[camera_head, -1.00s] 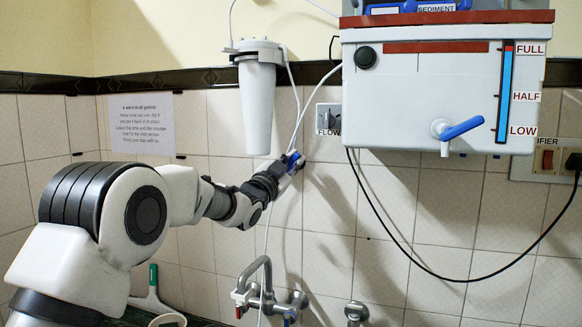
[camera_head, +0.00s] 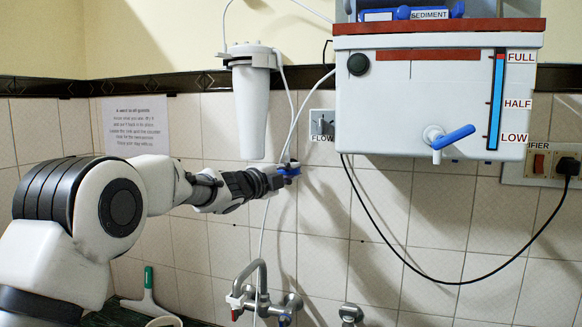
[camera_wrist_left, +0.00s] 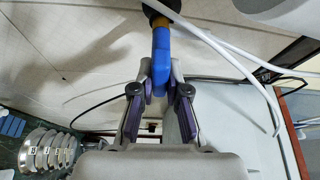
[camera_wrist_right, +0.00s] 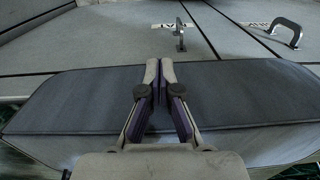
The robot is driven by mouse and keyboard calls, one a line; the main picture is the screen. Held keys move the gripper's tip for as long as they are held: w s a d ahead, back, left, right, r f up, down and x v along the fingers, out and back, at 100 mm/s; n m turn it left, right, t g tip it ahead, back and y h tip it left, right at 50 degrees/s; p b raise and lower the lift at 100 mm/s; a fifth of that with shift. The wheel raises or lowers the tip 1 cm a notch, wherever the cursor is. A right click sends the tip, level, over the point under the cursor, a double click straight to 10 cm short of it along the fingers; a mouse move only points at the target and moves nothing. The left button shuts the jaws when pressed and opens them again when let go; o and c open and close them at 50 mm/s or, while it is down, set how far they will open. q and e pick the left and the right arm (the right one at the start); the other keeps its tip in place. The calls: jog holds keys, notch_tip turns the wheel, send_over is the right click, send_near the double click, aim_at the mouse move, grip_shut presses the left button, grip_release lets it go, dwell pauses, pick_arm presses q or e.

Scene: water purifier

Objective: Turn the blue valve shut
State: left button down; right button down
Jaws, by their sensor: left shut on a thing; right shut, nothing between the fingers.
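The blue valve (camera_head: 290,169) is on the thin white tubing at the tiled wall, below and right of the white filter canister (camera_head: 252,108). My left gripper (camera_head: 281,178) reaches it from the left and is shut on its blue handle. In the left wrist view, the blue handle (camera_wrist_left: 161,55) runs down between the two fingers (camera_wrist_left: 160,88), with a brass-coloured part and a dark round fitting above it. My right gripper (camera_wrist_right: 160,72) shows only in the right wrist view, shut and empty in front of a dark grey surface.
The purifier tank (camera_head: 400,110) with a second blue-handled tap (camera_head: 450,138) hangs to the right. A metal faucet (camera_head: 262,290) is below the gripper. White tubes pass close to the valve. In the right wrist view, metal handles (camera_wrist_right: 284,32) stick out of pale panels.

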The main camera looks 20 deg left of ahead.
pick_arm(q)
jog(key=shift+a+r+m, duration=0.1)
jog(key=shift+m, duration=0.4)
jog(key=c, duration=1.2)
grip_release()
jog(key=shift+o, duration=0.2)
jog(key=shift+w+f, duration=0.2)
jog(key=shift+f, duration=0.05)
jog(key=shift+s+a, duration=0.1)
jog(key=v, duration=1.1)
jog(key=shift+s+a+r, duration=0.15)
jog(key=shift+s+a, duration=0.1)
